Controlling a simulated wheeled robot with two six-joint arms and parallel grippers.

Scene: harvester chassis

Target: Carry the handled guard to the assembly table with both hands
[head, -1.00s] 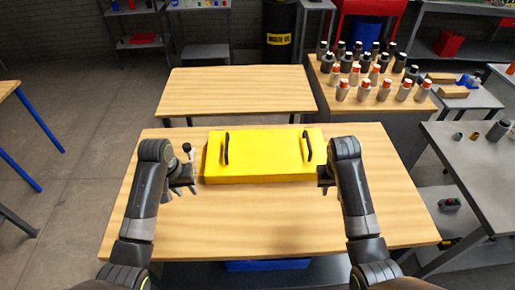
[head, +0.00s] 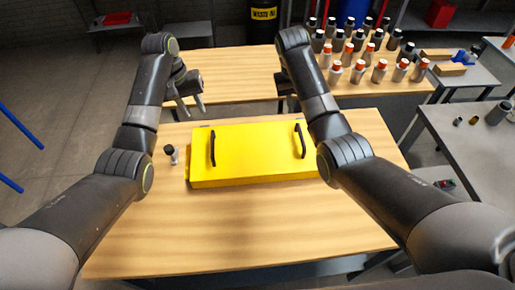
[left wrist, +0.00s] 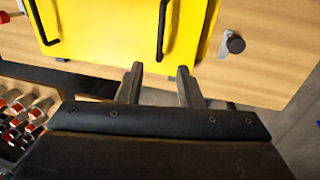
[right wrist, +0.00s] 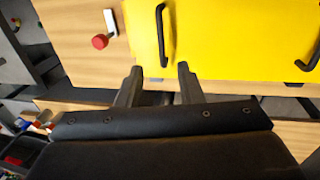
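The yellow guard (head: 252,150) lies flat on the near wooden table (head: 240,235). It has a left black handle (head: 213,148) and a right black handle (head: 301,141). My left gripper (head: 190,102) is open and empty, raised beyond the guard's far left edge. In the left wrist view, my left gripper (left wrist: 160,72) points toward one handle (left wrist: 162,30), apart from it. My right gripper is mostly hidden behind its arm in the head view. In the right wrist view, my right gripper (right wrist: 160,72) is open and empty, pointing toward a handle (right wrist: 161,35). I cannot tell which table is the assembly table.
A black-knobbed fitting (head: 170,154) stands left of the guard. A red-knobbed fitting (right wrist: 101,41) shows in the right wrist view. A second wooden table (head: 235,75) stands behind, its visible top clear. Several bottles (head: 360,55) stand at the back right. A grey bench (head: 470,150) is at right.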

